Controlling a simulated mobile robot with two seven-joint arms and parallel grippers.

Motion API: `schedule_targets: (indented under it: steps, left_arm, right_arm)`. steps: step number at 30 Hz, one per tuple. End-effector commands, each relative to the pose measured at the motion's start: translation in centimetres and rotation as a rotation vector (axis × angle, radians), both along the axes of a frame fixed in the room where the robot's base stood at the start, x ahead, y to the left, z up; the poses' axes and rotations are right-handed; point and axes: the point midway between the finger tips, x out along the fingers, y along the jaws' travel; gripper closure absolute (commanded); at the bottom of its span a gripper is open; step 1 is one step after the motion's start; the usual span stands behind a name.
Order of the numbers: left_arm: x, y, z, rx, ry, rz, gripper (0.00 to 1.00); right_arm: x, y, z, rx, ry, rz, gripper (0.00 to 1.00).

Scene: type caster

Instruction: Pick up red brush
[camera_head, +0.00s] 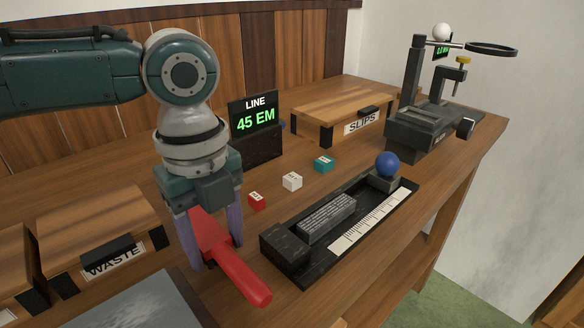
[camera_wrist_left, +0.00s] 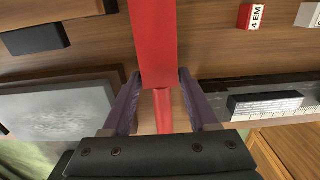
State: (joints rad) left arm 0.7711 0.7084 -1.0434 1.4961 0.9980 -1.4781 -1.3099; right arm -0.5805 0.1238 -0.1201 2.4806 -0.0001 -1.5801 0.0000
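The red brush (camera_head: 245,280) lies on the wooden table, its handle pointing toward the lower right in the head view. In the left wrist view the brush (camera_wrist_left: 153,40) runs up the middle, with a wide head and a narrower handle. My left gripper (camera_head: 217,256) points down over the brush with one purple finger on each side of it. In the left wrist view the gripper (camera_wrist_left: 160,76) is open, with gaps between the fingers and the handle. The gripper hides part of the brush in the head view. My right gripper is not in view.
Right of the brush is a black composing tray (camera_head: 318,276) with a ruler and blue ball (camera_head: 387,164). Red (camera_head: 257,200), white (camera_head: 292,181) and teal (camera_head: 323,163) cubes stand behind it. A WASTE box (camera_head: 100,225) and grey slab (camera_head: 140,305) are left.

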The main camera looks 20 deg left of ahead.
Motion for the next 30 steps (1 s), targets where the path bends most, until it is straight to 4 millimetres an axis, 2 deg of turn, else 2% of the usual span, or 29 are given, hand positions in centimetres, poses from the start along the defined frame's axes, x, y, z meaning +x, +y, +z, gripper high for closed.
schedule_targets:
  steps: [2,15,30]
  left_arm:
    - [0.01,0.02,0.02,0.000,0.000,0.000,0.51]
    - [0.01,0.02,0.03,0.000,0.000,0.000,1.00]
    - [0.07,0.01,0.33,0.000,-0.002,0.000,1.00]
  right_arm:
    - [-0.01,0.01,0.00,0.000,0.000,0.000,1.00]
    - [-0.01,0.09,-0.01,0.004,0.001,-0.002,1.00]
    - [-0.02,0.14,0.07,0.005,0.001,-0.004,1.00]
